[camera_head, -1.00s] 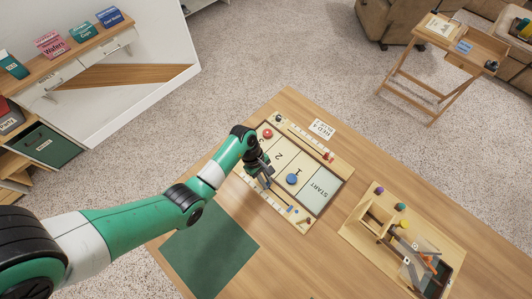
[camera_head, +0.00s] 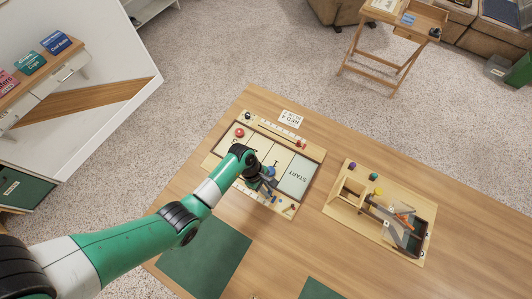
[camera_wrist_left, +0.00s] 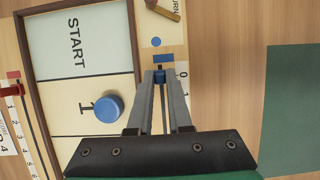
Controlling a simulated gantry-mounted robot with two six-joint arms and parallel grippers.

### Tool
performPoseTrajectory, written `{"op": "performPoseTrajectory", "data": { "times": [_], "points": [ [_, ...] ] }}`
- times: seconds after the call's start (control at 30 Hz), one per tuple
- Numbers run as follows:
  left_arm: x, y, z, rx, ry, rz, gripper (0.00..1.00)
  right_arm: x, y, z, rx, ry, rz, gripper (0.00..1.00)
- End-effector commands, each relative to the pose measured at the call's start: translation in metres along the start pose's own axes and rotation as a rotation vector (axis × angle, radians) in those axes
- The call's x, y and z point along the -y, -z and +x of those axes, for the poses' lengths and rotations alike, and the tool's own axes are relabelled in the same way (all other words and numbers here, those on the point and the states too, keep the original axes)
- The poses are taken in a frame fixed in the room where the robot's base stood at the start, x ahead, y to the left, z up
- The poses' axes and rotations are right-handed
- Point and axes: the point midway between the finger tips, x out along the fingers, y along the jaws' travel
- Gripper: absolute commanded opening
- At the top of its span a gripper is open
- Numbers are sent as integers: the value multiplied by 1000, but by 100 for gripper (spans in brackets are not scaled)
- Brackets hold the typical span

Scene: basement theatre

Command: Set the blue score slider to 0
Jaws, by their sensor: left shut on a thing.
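The game board (camera_head: 209,160) lies on the table, with a START field and numbered fields. My left gripper (camera_wrist_left: 160,79) is shut on the blue score slider (camera_wrist_left: 159,75), at the end of the blue scale beside the printed 0 (camera_wrist_left: 181,75). A small flat blue piece (camera_wrist_left: 164,58) sits just beyond the fingertips, with a blue dot past it. In the head view, my left gripper (camera_head: 266,189) is over the board's near edge and its wrist hides part of the board. My right gripper is not in view.
A blue puck (camera_wrist_left: 107,108) stands on the board left of the fingers in the wrist view. A red slider (camera_wrist_left: 12,90) is on the opposite scale. A wooden pointer (camera_wrist_left: 163,9), a green mat (camera_head: 205,255) and a second wooden game (camera_head: 340,204) are nearby.

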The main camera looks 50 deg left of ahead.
Motion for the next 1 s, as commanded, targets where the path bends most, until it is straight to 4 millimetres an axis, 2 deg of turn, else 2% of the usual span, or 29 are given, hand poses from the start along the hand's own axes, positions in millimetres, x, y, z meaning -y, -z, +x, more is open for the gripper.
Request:
{"op": "performPoseTrajectory", "data": {
  "times": [0.07, 0.1, 0.23, 0.5, 0.63, 0.77, 1.0],
  "points": [
    [0, -3, 0, 9, 0, 3, 0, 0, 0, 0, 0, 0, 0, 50],
    [0, -3, 0, 10, 0, 3, 23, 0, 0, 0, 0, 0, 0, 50],
    [0, -3, 0, 8, 0, 3, 46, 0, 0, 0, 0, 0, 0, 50],
    [0, -2, 0, 5, 0, 2, 48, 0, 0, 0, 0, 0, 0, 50],
    [0, -2, -9, 5, 0, 2, 48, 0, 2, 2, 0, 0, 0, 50],
    [-1, -2, -34, 5, -4, 1, 48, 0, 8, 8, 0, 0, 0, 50],
    [-1, -2, -90, 5, -5, 2, 48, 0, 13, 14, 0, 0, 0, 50]
  ]
}}
